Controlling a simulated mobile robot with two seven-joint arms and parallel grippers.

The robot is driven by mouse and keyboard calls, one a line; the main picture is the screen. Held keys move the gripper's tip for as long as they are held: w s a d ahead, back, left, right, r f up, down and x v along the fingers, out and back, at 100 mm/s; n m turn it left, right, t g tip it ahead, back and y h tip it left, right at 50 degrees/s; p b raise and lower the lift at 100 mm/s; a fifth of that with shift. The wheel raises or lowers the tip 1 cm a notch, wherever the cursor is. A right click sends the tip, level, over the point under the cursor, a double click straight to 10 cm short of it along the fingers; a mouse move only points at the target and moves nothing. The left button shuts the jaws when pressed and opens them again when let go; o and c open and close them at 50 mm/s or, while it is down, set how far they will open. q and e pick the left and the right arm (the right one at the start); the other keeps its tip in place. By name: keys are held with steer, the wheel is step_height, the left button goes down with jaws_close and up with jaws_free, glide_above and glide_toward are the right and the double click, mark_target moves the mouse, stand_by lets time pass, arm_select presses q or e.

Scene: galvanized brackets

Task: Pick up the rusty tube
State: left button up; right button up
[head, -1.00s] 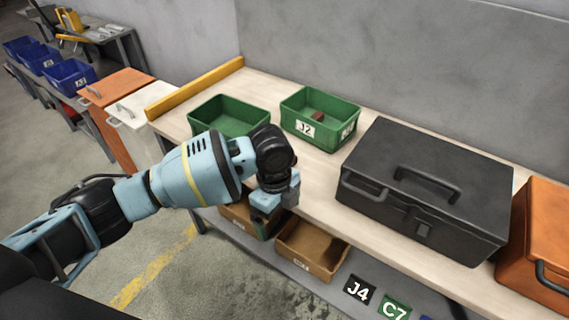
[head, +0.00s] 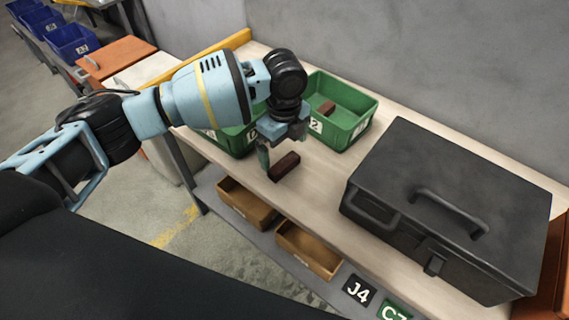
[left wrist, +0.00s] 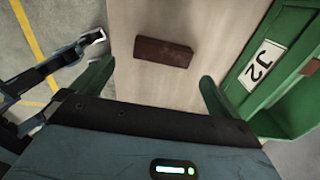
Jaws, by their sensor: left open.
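The rusty tube (head: 285,166) is a short dark brown bar lying on the wooden bench top, near its front edge. In the left wrist view the rusty tube (left wrist: 163,52) lies crosswise, just beyond the fingertips and between their lines. My left gripper (head: 277,150) is open and empty, pointing down close to the tube in the head view. Its two green fingers also show in the left wrist view (left wrist: 153,80), wide apart with bare bench between them. In the head view the gripper hides the tube's surroundings behind it.
A green bin marked J2 (head: 366,124) holds another brown piece (head: 327,108). A second green bin (head: 238,148) stands left, partly behind my arm. A large black toolbox (head: 400,170) stands right. Cardboard-brown bins (head: 246,205) sit on the shelf below. Bench between J2 and toolbox is clear.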

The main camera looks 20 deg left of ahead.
mark_target(284, 163)
arm_select(q)
steer(key=shift+w+f, duration=0.1)
steer(key=shift+f, duration=0.65)
steer(key=shift+w+a+f, duration=0.1)
steer(key=shift+w+f, duration=0.05)
steer(key=shift+f, duration=2.45)
steer(key=c, duration=0.9)
steer(key=shift+r, duration=0.1)
steer(key=shift+c, duration=0.2)
arm_select(e)
steer(key=shift+w+f, duration=0.1)
steer(key=shift+w, duration=0.15)
arm_select(q)
steer(key=shift+r, duration=0.6)
step_height(284, 163, up, 2)
steer(key=shift+r, duration=0.15)
steer(key=s+a+r+p, duration=0.1)
steer(key=s+a, duration=0.2)
steer(key=s, duration=1.2)
steer(key=shift+s+r+p, duration=0.2)
steer(key=shift+s+p, duration=0.1)
steer(key=shift+s, duration=0.05)
arm_select(e)
steer(key=shift+w+r, duration=0.2)
steer(key=shift+r, duration=0.3)
steer(key=shift+w+r, duration=0.15)
steer(key=shift+r, duration=0.35)
